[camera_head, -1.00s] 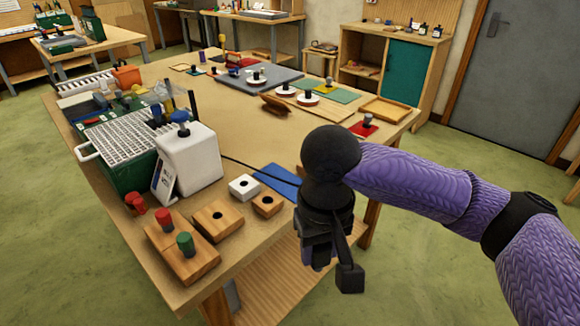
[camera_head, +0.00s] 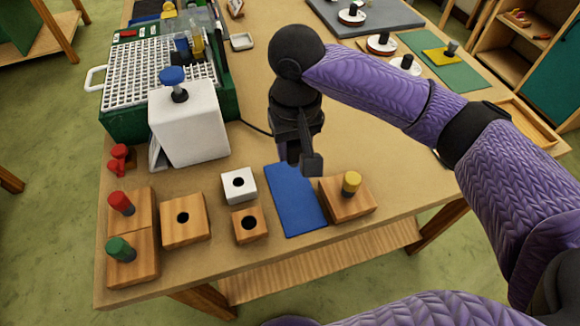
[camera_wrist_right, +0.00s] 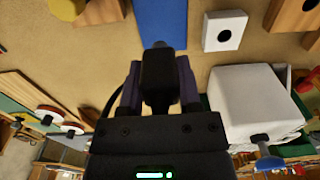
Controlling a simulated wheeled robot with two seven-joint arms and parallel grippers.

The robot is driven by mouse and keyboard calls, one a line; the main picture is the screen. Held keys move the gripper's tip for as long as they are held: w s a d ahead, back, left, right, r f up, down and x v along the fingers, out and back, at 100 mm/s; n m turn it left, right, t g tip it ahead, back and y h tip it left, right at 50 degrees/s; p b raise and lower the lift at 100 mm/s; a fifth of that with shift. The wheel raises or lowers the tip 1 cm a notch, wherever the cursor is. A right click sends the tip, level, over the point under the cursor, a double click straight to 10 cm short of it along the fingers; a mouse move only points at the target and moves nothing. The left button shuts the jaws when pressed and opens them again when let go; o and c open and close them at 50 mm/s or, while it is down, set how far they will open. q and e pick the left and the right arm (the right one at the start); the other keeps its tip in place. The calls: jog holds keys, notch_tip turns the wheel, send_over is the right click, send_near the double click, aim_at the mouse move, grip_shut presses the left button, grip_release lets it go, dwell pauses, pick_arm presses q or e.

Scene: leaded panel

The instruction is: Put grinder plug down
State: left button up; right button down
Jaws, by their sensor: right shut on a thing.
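My right gripper (camera_head: 296,158) is in the middle of the head view, pointing down above the far end of a flat blue mat (camera_head: 299,205). In the right wrist view my right gripper (camera_wrist_right: 158,78) is shut on a dark, blocky plug (camera_wrist_right: 157,66), with its tip toward the blue mat (camera_wrist_right: 163,22). Whether the plug touches anything is unclear. A black cord (camera_head: 255,128) runs from behind the white box toward the gripper. The green grinder (camera_head: 135,122) with a white grid top stands at the left. My left gripper is out of view.
A white box (camera_head: 191,125) with a blue knob stands left of the gripper. A white holed block (camera_head: 239,184), wooden holed blocks (camera_head: 184,219) and a wooden block with a yellow peg (camera_head: 345,200) flank the mat. Bare tabletop lies to the right.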

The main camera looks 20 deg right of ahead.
jog(key=f+b, duration=0.3)
jog(key=f, duration=0.6)
jog(key=shift+s+f, duration=0.2)
jog(key=shift+f, duration=0.25)
jog(key=shift+r, duration=0.15)
jog(key=shift+c, duration=1.4)
grip_release()
